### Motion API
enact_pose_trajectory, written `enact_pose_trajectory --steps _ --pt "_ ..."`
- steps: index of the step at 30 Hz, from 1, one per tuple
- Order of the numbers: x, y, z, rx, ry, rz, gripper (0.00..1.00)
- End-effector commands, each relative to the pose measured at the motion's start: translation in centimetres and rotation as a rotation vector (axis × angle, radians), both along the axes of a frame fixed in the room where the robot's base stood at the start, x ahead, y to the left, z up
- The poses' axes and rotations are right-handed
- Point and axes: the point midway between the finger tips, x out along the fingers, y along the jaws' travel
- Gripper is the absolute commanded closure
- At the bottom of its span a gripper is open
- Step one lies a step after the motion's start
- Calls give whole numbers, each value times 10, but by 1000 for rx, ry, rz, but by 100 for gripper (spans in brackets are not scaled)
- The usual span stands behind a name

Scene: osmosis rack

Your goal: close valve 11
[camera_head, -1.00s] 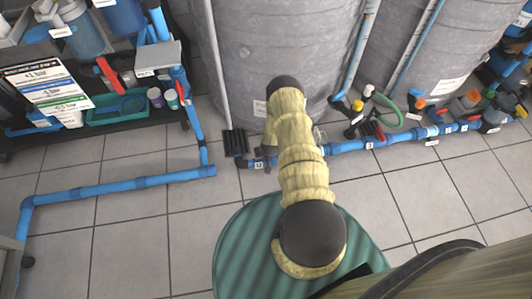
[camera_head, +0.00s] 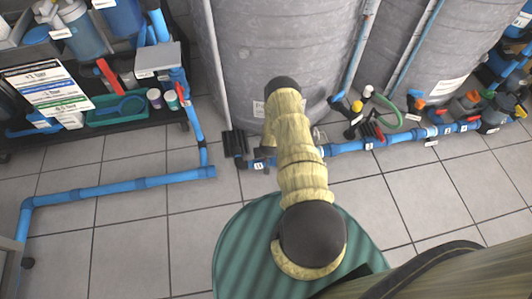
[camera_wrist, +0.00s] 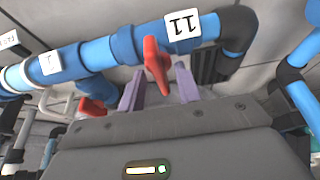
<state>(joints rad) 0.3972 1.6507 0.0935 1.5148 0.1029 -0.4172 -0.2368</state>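Valve 11's red handle (camera_wrist: 157,66) shows in the wrist view on a blue pipe (camera_wrist: 95,54), beside a white label reading 11 (camera_wrist: 182,30). The handle points down the picture, across the pipe's line. My gripper (camera_wrist: 160,72) has its two purple fingers apart, one on each side of the handle's lower end. Gaps show beside the handle, and I cannot tell whether either finger touches it. In the head view a white label (camera_head: 258,166) shows on the floor pipe, while my arm hides the handle and gripper.
Another red handle (camera_wrist: 92,107) is at lower left in the wrist view. A black ribbed part (camera_head: 235,143) stands by the pipe's end. Grey tanks (camera_head: 285,50) stand behind the pipe. A separate blue pipe (camera_head: 110,187) crosses the floor; tiles between are clear.

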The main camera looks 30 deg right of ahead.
Motion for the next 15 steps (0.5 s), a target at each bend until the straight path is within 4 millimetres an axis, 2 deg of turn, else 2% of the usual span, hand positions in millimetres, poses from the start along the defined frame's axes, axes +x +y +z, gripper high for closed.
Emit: enact_pose_trajectory --steps 5,15 --pt "-6 2 19 0 1 1 66" --pt "-30 9 81 0 1 1 66"
